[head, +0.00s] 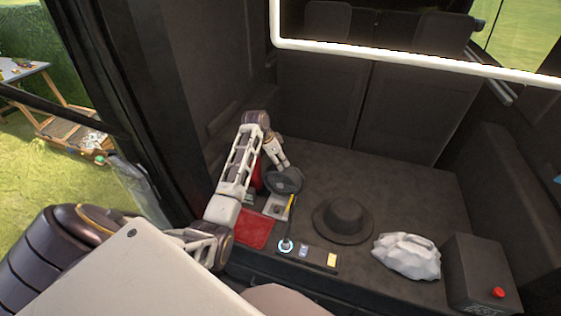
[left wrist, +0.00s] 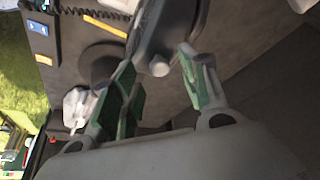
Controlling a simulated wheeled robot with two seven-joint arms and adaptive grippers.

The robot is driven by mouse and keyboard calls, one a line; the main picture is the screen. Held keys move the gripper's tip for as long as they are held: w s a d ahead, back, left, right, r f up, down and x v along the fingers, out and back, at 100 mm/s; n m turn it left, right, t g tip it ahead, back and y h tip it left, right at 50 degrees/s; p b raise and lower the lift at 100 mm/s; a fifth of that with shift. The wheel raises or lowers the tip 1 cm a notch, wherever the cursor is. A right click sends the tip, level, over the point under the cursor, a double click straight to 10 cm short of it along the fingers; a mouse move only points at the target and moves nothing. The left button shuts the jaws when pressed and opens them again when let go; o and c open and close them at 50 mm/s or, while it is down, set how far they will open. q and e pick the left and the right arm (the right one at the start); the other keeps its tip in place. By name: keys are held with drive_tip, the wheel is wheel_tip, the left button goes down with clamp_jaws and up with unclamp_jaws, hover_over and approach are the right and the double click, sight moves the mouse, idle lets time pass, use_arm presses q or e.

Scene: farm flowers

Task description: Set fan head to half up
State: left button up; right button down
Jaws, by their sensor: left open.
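The fan head (head: 286,181) is a dark round piece over the left part of the dark surface. My left gripper (head: 281,163) points down at its back edge. In the left wrist view, the dark grey fan head (left wrist: 168,30) lies just beyond and partly between the green-padded fingers of my open left gripper (left wrist: 168,84). A small round grey knob shows on its near side. I cannot tell whether a finger touches it. My right gripper is not in view.
A black hat (head: 343,218), a crumpled white bag (head: 407,256) and a dark box with a red button (head: 478,272) stand to the right. A panel with a glowing ring (head: 306,252) and a red mat (head: 254,230) lie in front. The surface behind the hat is clear.

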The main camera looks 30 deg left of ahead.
use_arm(q)
drive_tip(key=shift+x, duration=0.8)
drive_tip(key=shift+c, duration=0.2)
clamp_jaws()
